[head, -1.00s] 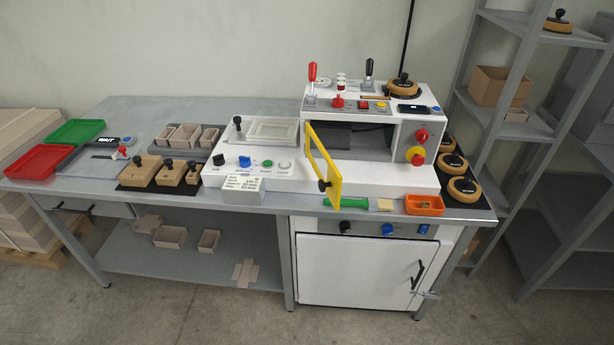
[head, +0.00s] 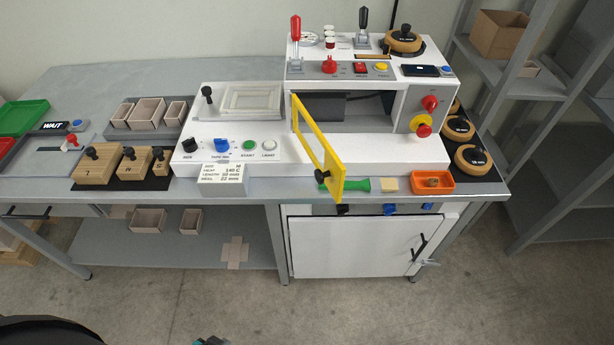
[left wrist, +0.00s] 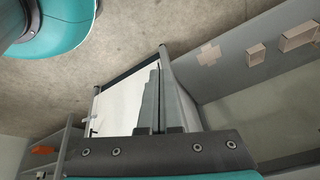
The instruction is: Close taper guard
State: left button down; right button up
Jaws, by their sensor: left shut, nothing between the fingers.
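The taper guard (head: 319,150) is a yellow frame with a black knob (head: 320,175) near its free end. In the head view it stands swung open, sticking out toward me from the left side of the opening in the white machine (head: 375,148). My left gripper (left wrist: 158,78) shows in the left wrist view with its fingers together and empty, over the floor and the bench front, apart from the guard. My right gripper is not in view.
A green-handled tool (head: 345,185), a pale block (head: 390,185) and an orange tray (head: 432,192) lie along the front edge, right of the guard's free end. A white label block (head: 222,180) stands to its left. The floor before the bench is clear.

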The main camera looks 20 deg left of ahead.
aim_at(316, 179)
pick_arm(q)
jog(key=w+a+r+m+t+h+b, duration=0.1)
jog(key=w+a+r+t, duration=0.25)
jog(key=w+r, duration=0.45)
jog(key=w+a+r+m+t+h+b, duration=0.1)
jog(key=w+a+r+t+h, duration=0.2)
jog(key=w+r, duration=0.5)
jog(key=w+d+r+m+h+b, duration=0.1)
jog(key=w+d+r+m+h, duration=0.2)
jog(key=r, duration=0.4)
jog(key=w+d+r+m+h+b, duration=0.1)
jog(key=d+r+h, duration=0.25)
jog(key=r, duration=0.25)
jog(key=w+d+r+m+h+b, duration=0.1)
jog(key=d+r+m+h, duration=0.2)
jog(key=r, duration=0.4)
jog(key=shift+n+h, duration=0.45)
jog(key=shift+n, duration=0.15)
jog(key=b+x, duration=0.1)
jog(key=x, duration=1.2)
jog(key=shift+w+f, duration=0.1)
jog(key=shift+w, duration=0.2)
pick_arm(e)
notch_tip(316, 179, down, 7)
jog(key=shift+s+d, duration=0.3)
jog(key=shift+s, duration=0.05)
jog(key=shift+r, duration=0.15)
